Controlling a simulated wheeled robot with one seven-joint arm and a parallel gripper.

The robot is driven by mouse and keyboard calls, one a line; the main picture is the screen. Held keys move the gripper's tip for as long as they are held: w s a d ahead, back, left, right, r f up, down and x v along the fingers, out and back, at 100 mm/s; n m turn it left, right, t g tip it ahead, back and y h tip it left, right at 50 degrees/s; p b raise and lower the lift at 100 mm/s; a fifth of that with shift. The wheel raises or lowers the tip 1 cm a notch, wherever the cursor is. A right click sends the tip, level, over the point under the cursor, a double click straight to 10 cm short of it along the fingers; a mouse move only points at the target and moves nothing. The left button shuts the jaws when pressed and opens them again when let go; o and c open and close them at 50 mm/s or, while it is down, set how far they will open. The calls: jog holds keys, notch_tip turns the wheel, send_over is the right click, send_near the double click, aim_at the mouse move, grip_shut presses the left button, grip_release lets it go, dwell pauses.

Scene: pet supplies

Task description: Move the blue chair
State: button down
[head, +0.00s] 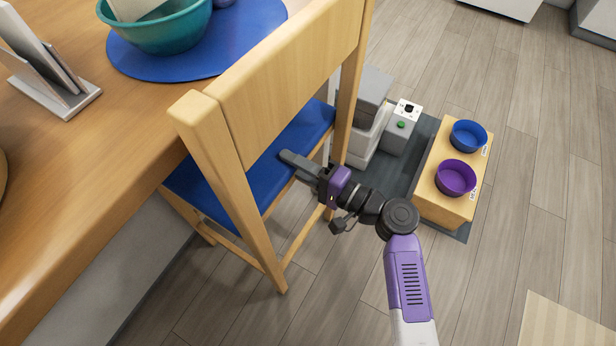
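The blue chair (285,75) is light wood with a blue seat (215,190). It stands upright at the left centre, with its backrest toward me and its seat partly under the wooden table. My gripper (287,158) reaches from the right below the backrest, between the two rear posts, and its fingers overlap the seat in the picture. I cannot tell whether it touches the seat or a post. The fingers are seen nearly edge-on, so their opening is unclear. The front of the seat is hidden by the backrest and the table.
The wooden table (60,215) fills the left, with a teal bowl (160,32) on a blue placemat (240,35) and a grey stand (55,85). A pet feeder (375,110) and a wooden bowl stand (425,190) sit right of the chair. Floor lies clear at the lower centre.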

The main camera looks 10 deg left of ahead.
jog(key=c, duration=1.1)
grip_release()
jog(key=shift+s+a+f, duration=0.15)
jog(key=shift+s+f, duration=0.15)
jog(key=shift+f, duration=0.05)
jog(key=shift+w+r, duration=0.1)
jog(key=shift+r, duration=0.05)
jog(key=shift+r, duration=0.1)
jog(key=p+v, duration=0.1)
jog(key=v, duration=1.1)
jog(key=shift+w+p, duration=0.1)
jog(key=shift+p, duration=0.3)
